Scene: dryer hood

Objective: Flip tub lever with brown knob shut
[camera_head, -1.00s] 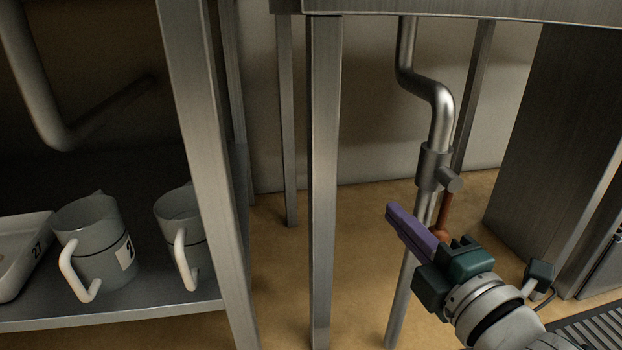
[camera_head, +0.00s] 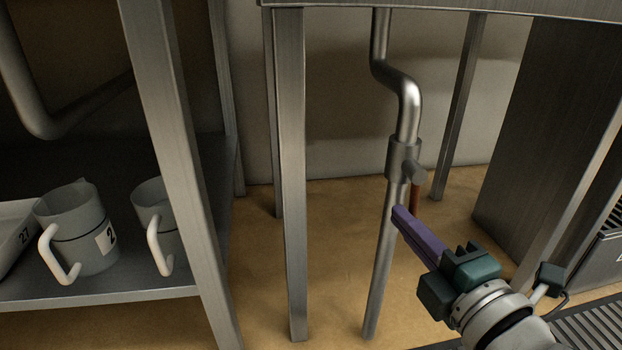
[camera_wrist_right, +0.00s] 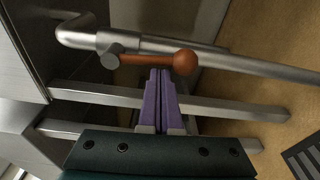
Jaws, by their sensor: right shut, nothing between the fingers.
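The tub lever is a thin red-brown rod (camera_head: 415,200) hanging down from a grey valve body (camera_head: 403,160) on the steel drain pipe. Its round brown knob is hidden behind my right gripper in the head view. In the right wrist view the lever (camera_wrist_right: 145,59) lies along the pipe and ends in the brown knob (camera_wrist_right: 185,62). My right gripper (camera_head: 398,212) has purple fingers, shut and empty. In the wrist view its fingertips (camera_wrist_right: 160,72) are beside the rod, between pivot and knob; I cannot tell whether they touch. My left gripper is out of view.
The steel drain pipe (camera_head: 378,270) runs down to the floor. A table leg (camera_head: 291,180) stands left of it. A shelf (camera_head: 130,290) at the left holds grey jugs (camera_head: 85,240) and a white tray (camera_head: 12,240). A floor grate (camera_head: 590,325) lies at lower right.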

